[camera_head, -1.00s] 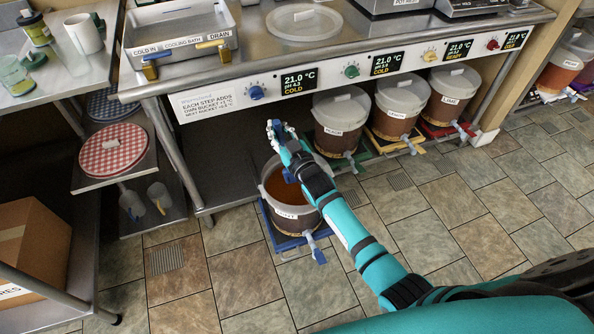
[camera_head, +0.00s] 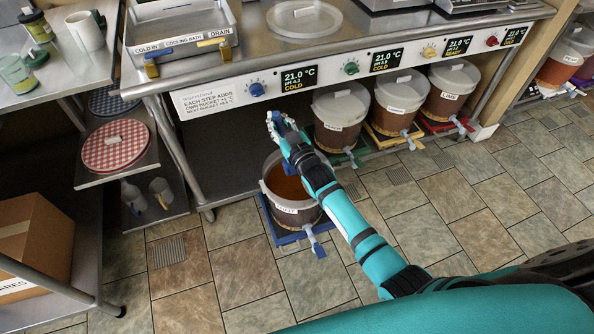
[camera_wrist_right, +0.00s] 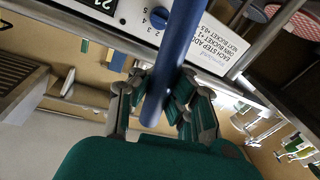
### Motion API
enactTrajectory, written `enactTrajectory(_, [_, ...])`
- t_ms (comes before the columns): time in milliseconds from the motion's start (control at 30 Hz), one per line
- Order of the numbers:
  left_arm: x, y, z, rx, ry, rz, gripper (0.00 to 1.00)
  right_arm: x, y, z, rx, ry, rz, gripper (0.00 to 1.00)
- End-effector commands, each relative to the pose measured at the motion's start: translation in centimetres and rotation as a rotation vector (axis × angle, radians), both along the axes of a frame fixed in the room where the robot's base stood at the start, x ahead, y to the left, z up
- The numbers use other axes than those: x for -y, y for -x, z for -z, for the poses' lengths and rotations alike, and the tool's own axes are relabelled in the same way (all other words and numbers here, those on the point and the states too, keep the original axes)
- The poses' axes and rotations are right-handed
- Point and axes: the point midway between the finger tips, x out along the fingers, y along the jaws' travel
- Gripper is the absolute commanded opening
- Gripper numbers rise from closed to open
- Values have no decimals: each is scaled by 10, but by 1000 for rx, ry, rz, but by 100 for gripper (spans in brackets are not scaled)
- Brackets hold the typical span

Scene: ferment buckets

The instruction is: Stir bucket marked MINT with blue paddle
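The open bucket (camera_head: 272,184) stands on a blue stand on the floor, with amber liquid (camera_head: 290,190) inside. Its small label (camera_head: 296,209) seems to read MINT, but the letters are partly unclear. My right gripper (camera_head: 280,128) is above the back of this bucket. In the right wrist view, my right gripper (camera_wrist_right: 166,98) is shut around the blue paddle's shaft (camera_wrist_right: 178,50). In the head view a bit of blue paddle (camera_head: 288,168) shows below the gripper, at the bucket's opening. My arm hides its lower end. My left gripper is not in view.
Lidded buckets (camera_head: 340,105) stand in a row to the right under the steel counter (camera_head: 350,36). The counter's front panel (camera_head: 230,98) is close behind the gripper. A loose round lid (camera_head: 304,20) lies on top. A box (camera_head: 35,240) stands at left. Floor in front is clear.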

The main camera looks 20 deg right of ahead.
Motion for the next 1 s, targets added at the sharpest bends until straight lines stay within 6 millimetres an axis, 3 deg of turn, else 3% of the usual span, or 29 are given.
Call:
enactTrajectory(233, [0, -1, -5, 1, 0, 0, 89, 0, 0, -6, 2, 0, 0, 0])
enactTrajectory(600, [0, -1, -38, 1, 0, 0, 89, 0, 0, -41, 1, 0, 0, 0])
enactTrajectory(1000, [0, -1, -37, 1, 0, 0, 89, 0, 0, -40, 1, 0, 0, 0])
